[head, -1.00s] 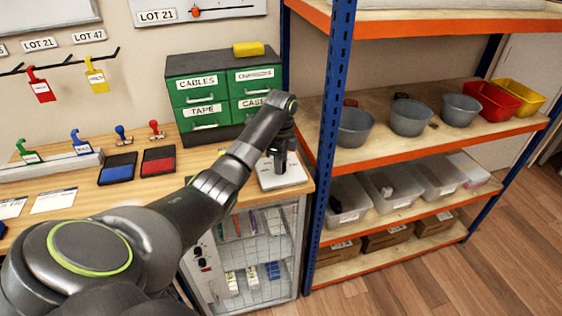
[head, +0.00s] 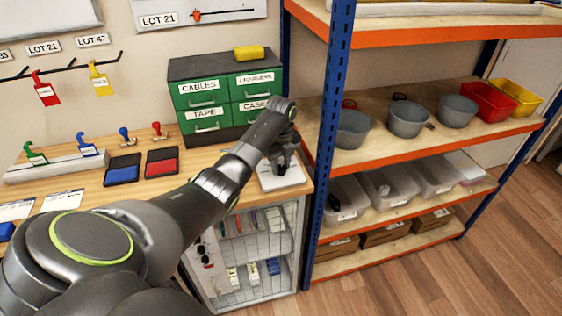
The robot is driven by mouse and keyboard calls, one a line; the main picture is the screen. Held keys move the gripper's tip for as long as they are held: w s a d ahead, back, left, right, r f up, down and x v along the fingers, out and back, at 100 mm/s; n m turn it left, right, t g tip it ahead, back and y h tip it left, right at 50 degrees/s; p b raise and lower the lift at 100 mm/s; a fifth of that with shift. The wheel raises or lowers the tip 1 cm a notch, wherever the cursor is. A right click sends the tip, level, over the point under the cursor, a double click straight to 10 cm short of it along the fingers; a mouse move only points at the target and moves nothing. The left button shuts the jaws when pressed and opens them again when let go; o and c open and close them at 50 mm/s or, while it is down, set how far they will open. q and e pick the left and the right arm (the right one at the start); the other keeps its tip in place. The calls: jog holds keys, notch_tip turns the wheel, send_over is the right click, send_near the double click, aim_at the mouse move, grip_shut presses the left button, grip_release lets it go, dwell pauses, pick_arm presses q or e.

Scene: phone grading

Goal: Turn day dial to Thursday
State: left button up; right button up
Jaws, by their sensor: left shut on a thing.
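A white plate (head: 291,182) lies flat at the right end of the wooden bench, beside the shelf post. My left gripper (head: 281,168) points down over the middle of this plate. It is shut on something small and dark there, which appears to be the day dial. The fingers and wrist hide most of the dial, and I cannot read any day marks or tell where it points. My right gripper is not in view.
A blue shelf post (head: 331,130) rises close to the right. Ink pads, blue (head: 122,169) and red (head: 162,160), lie on the bench to the left.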

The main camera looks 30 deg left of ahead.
pick_arm(q)
jog(key=shift+m, duration=0.5)
jog(key=o, duration=1)
jog(key=shift+c, duration=0.2)
jog(key=shift+r, duration=0.1)
notch_tip(320, 180, up, 8)
jog(key=shift+w+f+b, duration=0.1)
jog(key=shift+f+b, duration=0.15)
jog(key=shift+b, duration=0.6)
notch_tip(320, 180, up, 8)
jog(key=p, duration=0.6)
send_over(281, 167)
jog(key=shift+r+p, duration=0.9)
jog(key=shift+p, duration=0.35)
